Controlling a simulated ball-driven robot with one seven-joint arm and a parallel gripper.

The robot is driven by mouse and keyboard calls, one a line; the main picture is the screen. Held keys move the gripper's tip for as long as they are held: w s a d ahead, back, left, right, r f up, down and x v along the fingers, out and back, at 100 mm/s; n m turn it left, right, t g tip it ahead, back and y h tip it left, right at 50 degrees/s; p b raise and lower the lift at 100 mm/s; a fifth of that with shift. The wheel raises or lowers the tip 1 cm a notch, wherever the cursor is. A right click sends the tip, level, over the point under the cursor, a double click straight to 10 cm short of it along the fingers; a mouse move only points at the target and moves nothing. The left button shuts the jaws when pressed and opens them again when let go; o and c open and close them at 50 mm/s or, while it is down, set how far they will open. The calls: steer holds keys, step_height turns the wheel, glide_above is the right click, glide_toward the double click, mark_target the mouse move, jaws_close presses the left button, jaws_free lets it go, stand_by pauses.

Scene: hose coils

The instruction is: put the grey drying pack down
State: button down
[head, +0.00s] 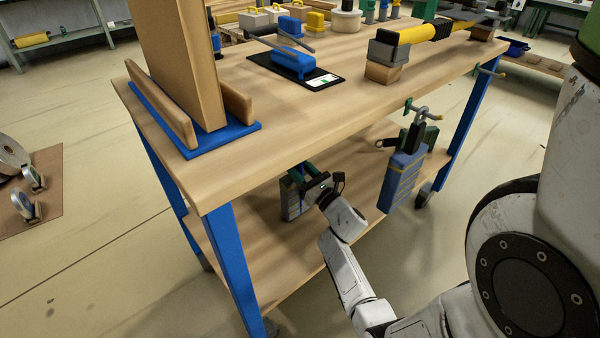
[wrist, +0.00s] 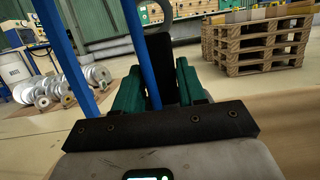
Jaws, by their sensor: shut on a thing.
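My gripper (head: 312,183) is shut on the dark strap of a grey pack (head: 291,207), below the table top and over the lower shelf. The pack hangs under the green fingers, and part of it is hidden by the gripper. I cannot tell whether its bottom touches the shelf. In the wrist view, the black strap (wrist: 158,65) stands between the green fingers, with a grey ring at its top. The pack's body is not visible there.
A blue-grey pack (head: 405,178) with yellow bands hangs from a hook (head: 422,113) at the table's edge. The table top (head: 240,110) overhangs the lower shelf (head: 275,270), which has bare room. Blue legs (head: 232,265) stand at the corners.

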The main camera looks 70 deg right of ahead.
steer(key=shift+w+f, duration=0.1)
steer(key=shift+f, duration=0.1)
steer(key=c, duration=0.6)
jaws_free()
steer(key=shift+c, duration=0.2)
steer(key=shift+r, duration=0.1)
